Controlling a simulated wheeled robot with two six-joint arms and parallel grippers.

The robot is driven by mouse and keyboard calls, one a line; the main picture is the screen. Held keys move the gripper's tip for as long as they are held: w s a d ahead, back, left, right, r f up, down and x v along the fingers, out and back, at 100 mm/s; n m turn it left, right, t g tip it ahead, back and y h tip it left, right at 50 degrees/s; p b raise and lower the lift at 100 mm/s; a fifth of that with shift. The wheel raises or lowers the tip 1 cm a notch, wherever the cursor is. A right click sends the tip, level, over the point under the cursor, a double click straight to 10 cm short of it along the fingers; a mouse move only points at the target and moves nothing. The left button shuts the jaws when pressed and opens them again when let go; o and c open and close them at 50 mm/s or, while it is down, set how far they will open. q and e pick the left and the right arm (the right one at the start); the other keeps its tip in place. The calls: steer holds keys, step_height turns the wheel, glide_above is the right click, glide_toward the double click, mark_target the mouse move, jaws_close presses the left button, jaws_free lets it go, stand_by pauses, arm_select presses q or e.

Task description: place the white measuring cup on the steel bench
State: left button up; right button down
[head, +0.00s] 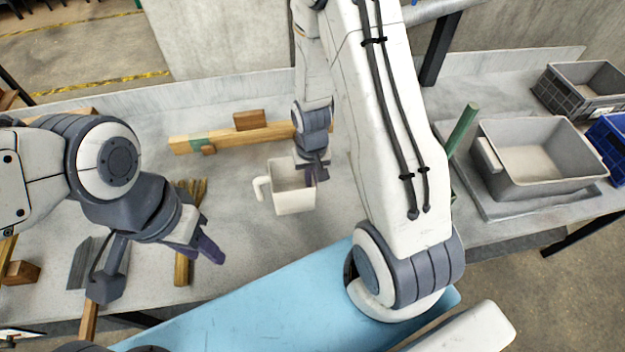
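The white measuring cup (291,199) is upright over the middle of the grey steel bench (235,245), its handle pointing left. I cannot tell whether its base touches the bench. My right gripper (317,175) is at the cup's right rim, with its fingers close together about the wall; it appears shut on it. Part of that rim is hidden by the fingers. My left gripper (205,252) is above the bench, left of the cup and apart from it. Its dark fingertips overlap from this angle, so its opening is unclear.
A wooden beam (228,138) lies behind the cup. Wooden sticks (182,262) lie by my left gripper. A grey tub (535,185), a dark crate (585,100) and a blue crate (612,145) are at the right. A green bar (462,130) stands beside the tub. A blue surface (250,310) is in front.

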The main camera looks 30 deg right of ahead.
steer(key=shift+f, duration=0.2)
steer(key=shift+f, duration=0.15)
steer(key=c, duration=1.1)
jaws_free()
steer(key=shift+o, duration=0.2)
steer(key=shift+r, duration=0.2)
